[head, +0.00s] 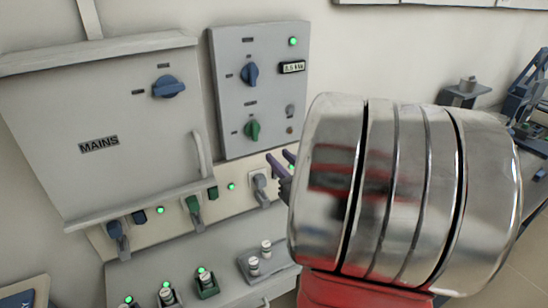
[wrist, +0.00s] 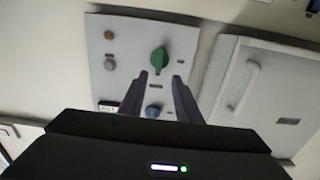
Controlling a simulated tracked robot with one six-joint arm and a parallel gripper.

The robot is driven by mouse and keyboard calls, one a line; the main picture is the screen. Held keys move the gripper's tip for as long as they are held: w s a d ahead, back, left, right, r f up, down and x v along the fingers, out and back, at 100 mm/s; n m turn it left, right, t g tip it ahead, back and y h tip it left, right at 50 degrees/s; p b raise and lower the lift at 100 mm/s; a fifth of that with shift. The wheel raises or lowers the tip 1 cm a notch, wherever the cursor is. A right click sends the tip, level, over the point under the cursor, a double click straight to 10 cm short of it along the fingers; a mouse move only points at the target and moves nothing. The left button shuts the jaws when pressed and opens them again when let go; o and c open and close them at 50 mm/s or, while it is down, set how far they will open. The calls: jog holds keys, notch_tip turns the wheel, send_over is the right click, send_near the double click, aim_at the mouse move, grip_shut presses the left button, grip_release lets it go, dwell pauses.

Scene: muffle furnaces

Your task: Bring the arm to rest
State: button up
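My gripper (wrist: 160,76) shows in the wrist view with its two dark fingers apart and nothing between them. That view is upside down; the green knob (wrist: 159,59) and blue knob (wrist: 153,110) of a grey control panel (wrist: 185,42) appear beyond the fingers. In the head view only the finger ends of my gripper (head: 279,160) show, just below and right of the panel (head: 228,110). The rest is hidden behind my large shiny arm link. I cannot tell the exact gap to the wall.
A grey MAINS box (head: 100,165) with a blue switch (head: 169,86) and a handle (head: 199,155) is at left. Below runs a strip of levers (head: 193,207) with green lights. Several small fuse-like parts stand on a lower shelf (head: 225,245). Dark blue equipment (head: 530,95) is at far right.

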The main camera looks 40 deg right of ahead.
dwell(0.3)
jog(key=w+a+g, duration=0.3)
jog(key=a+g, duration=0.3)
jog(key=a, duration=0.6)
jog(key=s+a+f+n+g+y, duration=0.1)
jog(key=s+a+g+y, duration=0.1)
jog(key=s+a, duration=0.5)
jog(key=s+a+f+n+g+y, duration=0.1)
jog(key=s+a, duration=0.6)
jog(key=a, duration=0.7)
jog(key=n+g+y, duration=0.1)
jog(key=g+y, duration=0.1)
jog(key=shift+a+g, duration=0.3)
jog(key=shift+g, duration=0.1)
jog(key=shift+w+d+f, duration=0.1)
jog(key=shift+d, duration=0.05)
